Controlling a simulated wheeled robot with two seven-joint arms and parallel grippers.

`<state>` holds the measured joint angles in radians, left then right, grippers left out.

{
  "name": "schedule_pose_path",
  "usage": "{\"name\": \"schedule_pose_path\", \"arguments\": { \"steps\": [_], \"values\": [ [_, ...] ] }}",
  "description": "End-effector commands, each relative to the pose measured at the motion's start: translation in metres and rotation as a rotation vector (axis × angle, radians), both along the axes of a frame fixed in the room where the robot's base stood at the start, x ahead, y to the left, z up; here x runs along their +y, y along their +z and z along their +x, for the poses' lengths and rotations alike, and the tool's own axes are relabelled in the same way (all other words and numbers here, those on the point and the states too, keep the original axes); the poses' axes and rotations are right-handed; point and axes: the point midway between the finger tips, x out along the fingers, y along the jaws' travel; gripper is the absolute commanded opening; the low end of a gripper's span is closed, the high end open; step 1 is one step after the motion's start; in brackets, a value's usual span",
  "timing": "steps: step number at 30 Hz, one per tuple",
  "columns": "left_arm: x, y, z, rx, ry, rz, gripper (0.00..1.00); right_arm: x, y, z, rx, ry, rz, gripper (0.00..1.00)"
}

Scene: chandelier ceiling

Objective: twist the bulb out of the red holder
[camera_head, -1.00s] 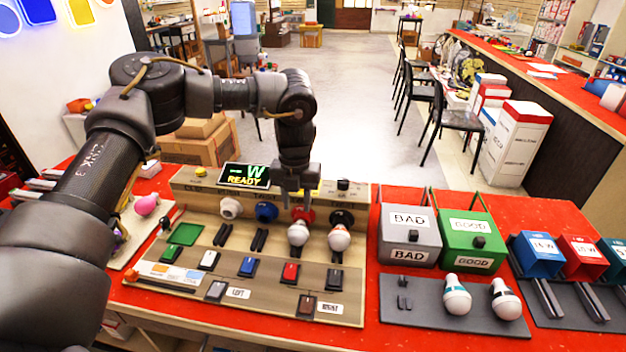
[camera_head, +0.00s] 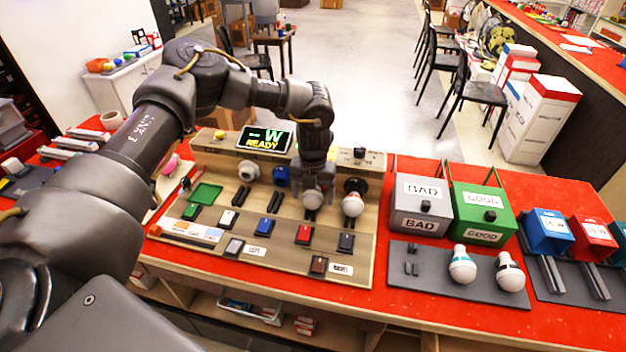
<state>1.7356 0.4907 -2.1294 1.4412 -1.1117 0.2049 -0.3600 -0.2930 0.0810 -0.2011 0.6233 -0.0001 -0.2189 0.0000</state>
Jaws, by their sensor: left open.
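A white bulb (camera_head: 313,200) sits in the row of holders on the wooden test board, in the red holder's place. The red holder itself is hidden behind my left gripper (camera_head: 318,184). That gripper points down, with its open fingers at the bulb's upper part. I cannot tell whether they touch it. A second white bulb (camera_head: 352,204) sits in the black holder (camera_head: 355,186) just to the right. The blue holder (camera_head: 281,176) and the white holder (camera_head: 248,170) to the left hold no bulb. My right gripper is not in view.
A small display (camera_head: 265,140) reads "W READY" behind the holders. Grey BAD (camera_head: 420,224) and green GOOD (camera_head: 483,236) boxes stand to the right. A dark tray (camera_head: 430,283) in front of them carries two bulbs. Coloured switches line the board's front.

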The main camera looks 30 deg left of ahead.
Motion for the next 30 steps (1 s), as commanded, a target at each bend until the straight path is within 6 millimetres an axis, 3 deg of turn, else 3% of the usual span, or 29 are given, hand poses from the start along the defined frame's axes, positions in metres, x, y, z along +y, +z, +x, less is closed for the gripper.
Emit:
{"name": "schedule_pose_path", "arguments": {
  "steps": [12,23,30],
  "values": [
    [0.0002,-0.0089,0.0,-0.001,0.0,0.0,0.78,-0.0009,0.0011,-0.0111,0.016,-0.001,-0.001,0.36],
    [0.0003,-0.0085,0.0,-0.001,0.0,0.0,0.32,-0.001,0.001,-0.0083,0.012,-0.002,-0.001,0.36],
    [0.0035,-0.0086,-0.0008,-0.019,0.005,-0.078,0.3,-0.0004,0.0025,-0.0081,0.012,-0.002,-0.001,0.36]
  ]
}}
